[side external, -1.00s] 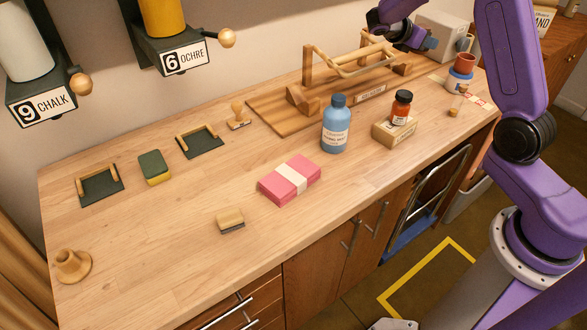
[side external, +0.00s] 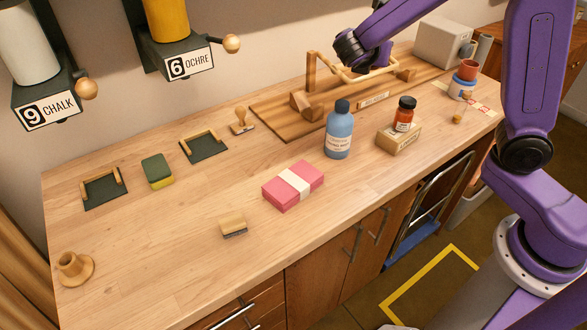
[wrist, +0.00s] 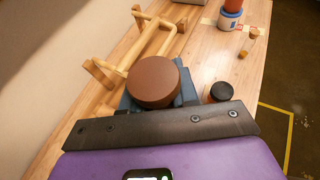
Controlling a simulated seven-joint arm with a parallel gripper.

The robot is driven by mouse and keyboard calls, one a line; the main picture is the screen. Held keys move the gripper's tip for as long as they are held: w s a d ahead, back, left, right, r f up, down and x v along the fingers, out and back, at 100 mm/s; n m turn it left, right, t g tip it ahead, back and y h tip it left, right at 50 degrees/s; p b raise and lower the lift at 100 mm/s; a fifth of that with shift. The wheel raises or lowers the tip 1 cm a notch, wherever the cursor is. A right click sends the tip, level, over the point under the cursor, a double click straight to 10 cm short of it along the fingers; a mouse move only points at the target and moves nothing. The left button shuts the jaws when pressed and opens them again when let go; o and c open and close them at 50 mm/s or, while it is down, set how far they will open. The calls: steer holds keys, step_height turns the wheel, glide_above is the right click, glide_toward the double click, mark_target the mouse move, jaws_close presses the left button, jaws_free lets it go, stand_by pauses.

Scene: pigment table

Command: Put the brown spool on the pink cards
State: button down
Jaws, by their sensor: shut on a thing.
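The pink cards (side external: 280,193), a pink stack with a white band, lie on the front middle of the wooden table in the side external view. In the wrist view, my gripper (wrist: 156,98) is shut on the brown spool (wrist: 153,80), whose flat round brown end faces the camera. Blue-grey fingers show on both sides of it. In the side external view, the dark wrist end of my arm is over the wooden rack, behind and right of the cards. The fingers and spool are hidden there.
A blue bottle (side external: 339,135) stands right of the cards, and an amber jar (side external: 404,115) stands on a wooden block (side external: 398,139). The wooden rack (side external: 290,113) is behind. A small brush (side external: 232,225) lies left of the cards.

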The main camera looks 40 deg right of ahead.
steer(key=s+a+n+t+y, duration=0.6)
steer(key=s+a+n+y, duration=0.35)
steer(key=s+a, duration=0.65)
glide_above(290, 175)
steer(key=shift+n, duration=0.25)
step_height(290, 175, down, 15)
steer(key=shift+s+d+f, duration=0.1)
steer(key=shift+s+d, duration=0.05)
steer(key=shift+f, duration=1.75)
steer(key=shift+f, duration=0.1)
steer(key=c, duration=0.8)
jaws_free()
steer(key=shift+c, duration=0.2)
